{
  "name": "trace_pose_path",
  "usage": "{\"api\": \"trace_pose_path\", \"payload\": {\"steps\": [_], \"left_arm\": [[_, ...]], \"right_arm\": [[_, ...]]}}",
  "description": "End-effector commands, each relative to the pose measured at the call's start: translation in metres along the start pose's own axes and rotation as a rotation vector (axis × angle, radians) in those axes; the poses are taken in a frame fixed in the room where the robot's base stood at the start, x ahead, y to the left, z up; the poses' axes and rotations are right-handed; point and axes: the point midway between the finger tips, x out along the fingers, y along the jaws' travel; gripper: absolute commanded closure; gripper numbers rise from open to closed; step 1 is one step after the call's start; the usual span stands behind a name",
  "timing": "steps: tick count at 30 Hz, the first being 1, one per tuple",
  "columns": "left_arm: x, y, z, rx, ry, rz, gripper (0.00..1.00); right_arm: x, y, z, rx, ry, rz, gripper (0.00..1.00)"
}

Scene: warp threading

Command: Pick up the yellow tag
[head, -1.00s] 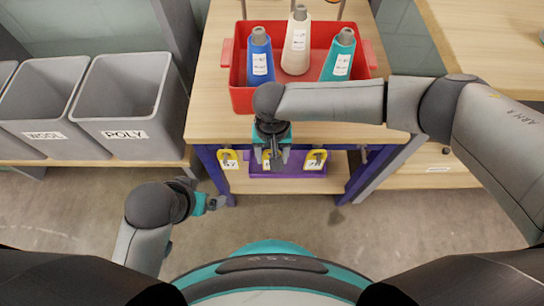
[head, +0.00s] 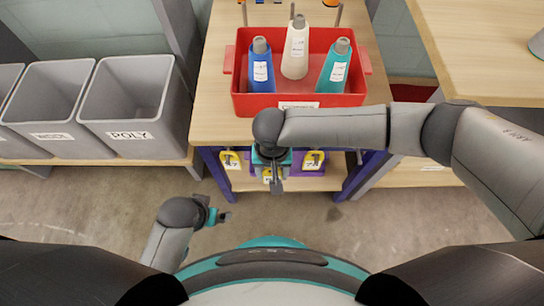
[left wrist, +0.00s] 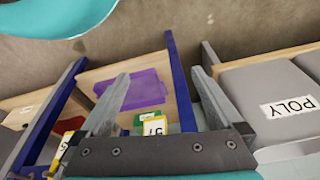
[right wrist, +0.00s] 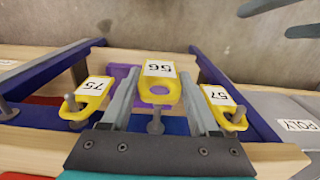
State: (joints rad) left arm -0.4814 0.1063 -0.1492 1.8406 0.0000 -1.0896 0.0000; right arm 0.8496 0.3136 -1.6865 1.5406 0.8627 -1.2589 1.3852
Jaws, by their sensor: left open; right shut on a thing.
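Three yellow tags with white number labels are at the front of the wooden table. The middle tag, 56 (right wrist: 160,82), is between the fingers of my right gripper (right wrist: 158,92), which is shut on it. Its hole appears clear of the bare middle peg (right wrist: 155,122). Tag 75 (right wrist: 93,90) and tag 57 (right wrist: 222,100) hang on pegs on either side. In the head view my right gripper (head: 275,182) is in front of the table edge, partly hiding tag 56 (head: 268,174). My left gripper (head: 222,216) is open and empty, low over the floor to the left.
A red tray (head: 300,101) with blue, white and teal bottles stands on the table (head: 222,120). A purple bin (left wrist: 140,88) sits on the lower shelf. Grey bins (head: 135,100), one marked POLY, stand left. Open floor lies in front.

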Motion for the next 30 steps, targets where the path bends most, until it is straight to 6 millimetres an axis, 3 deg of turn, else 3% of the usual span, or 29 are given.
{"api": "trace_pose_path", "payload": {"steps": [18, 30], "left_arm": [[0.059, -0.016, 0.065, 0.014, -0.057, -0.021, 0.00], [0.071, -0.026, 0.087, 0.018, -0.057, -0.032, 0.00]], "right_arm": [[-0.002, 0.000, 0.097, 0.001, -0.004, -0.001, 0.91], [-0.001, 0.000, 0.129, 0.001, 0.000, -0.001, 0.91]]}}
